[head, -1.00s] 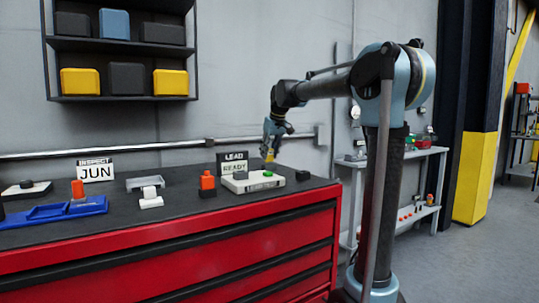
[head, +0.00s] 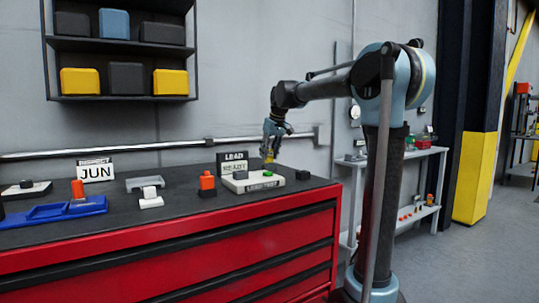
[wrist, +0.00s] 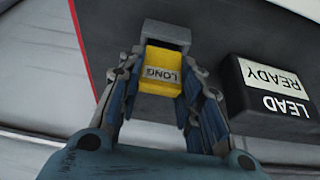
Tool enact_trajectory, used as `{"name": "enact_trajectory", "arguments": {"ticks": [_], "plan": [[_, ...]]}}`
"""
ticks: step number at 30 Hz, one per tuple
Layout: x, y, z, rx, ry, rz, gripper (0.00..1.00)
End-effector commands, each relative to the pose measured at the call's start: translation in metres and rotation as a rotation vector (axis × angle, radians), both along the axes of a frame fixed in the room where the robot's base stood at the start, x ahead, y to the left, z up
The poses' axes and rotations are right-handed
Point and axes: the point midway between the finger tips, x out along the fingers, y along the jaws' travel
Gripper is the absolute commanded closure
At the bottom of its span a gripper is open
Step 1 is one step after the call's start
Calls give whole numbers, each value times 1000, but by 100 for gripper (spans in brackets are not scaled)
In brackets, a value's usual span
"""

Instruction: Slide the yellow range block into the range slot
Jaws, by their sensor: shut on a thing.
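My gripper (wrist: 160,88) is shut on the yellow range block (wrist: 162,72), which has a white label reading LONG. In the wrist view a grey block-shaped part (wrist: 167,33) lies just beyond the yellow block; I cannot tell whether they touch or whether it is the range slot. In the head view my gripper (head: 271,150) points down behind the white LEAD TEST unit (head: 243,187), near the back edge of the bench. The yellow block is only a small patch there. No range slot can be clearly made out.
The LEAD READY sign (wrist: 271,88) stands beside the gripper; it also shows in the head view (head: 232,162). An orange-topped part (head: 207,183) and a blue tray (head: 52,213) are further left. The wall is close behind.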

Motion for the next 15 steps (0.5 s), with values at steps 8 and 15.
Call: {"name": "enact_trajectory", "arguments": {"ticks": [8, 15], "plan": [[0, 0, -6, 0, 0, 0, 92], [0, 0, -11, 0, 0, 0, 92]]}}
